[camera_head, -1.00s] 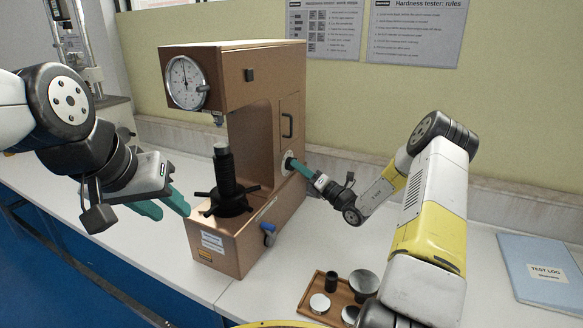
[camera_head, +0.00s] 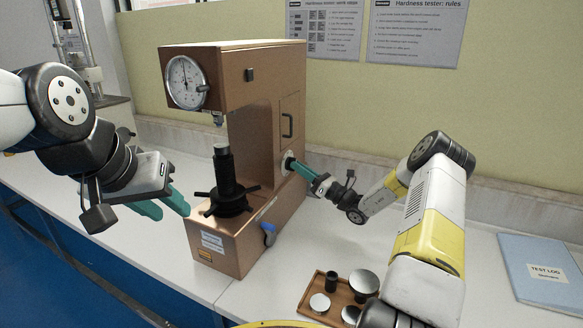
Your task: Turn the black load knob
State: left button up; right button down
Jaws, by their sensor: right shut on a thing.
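The copper-brown hardness tester (camera_head: 255,125) stands on the white bench with its round dial (camera_head: 187,82) at upper left. The load knob sits on the tester's right side, on a pale round plate (camera_head: 287,162); the knob itself is mostly hidden by my fingers. My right gripper (camera_head: 296,168), with teal fingers, is shut on the load knob at that plate. My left gripper (camera_head: 165,206) is empty, its teal fingers apart, left of the tester's black handwheel (camera_head: 228,200).
A wooden tray (camera_head: 318,292) with several metal pieces lies at front centre. A blue test log folder (camera_head: 545,270) lies at right. A blue-handled lever (camera_head: 268,230) sticks out low on the tester. The bench between tester and folder is partly clear.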

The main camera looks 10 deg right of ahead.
jog(key=n+g+y, duration=0.1)
jog(key=n+g, duration=0.1)
jog(key=n, duration=0.3)
jog(key=n+g+y, duration=0.1)
jog(key=n+g, duration=0.2)
jog(key=n, duration=0.3)
jog(key=n+g+y, duration=0.1)
jog(key=n+g, duration=0.1)
jog(key=n, duration=0.4)
jog(key=shift+w+d+g, duration=0.2)
jog(key=shift+w+g, duration=0.05)
jog(key=shift+g, duration=0.15)
jog(key=c, duration=1.5)
grip_release()
jog(key=shift+o, duration=0.2)
jog(key=v, duration=0.7)
jog(key=shift+d, duration=0.4)
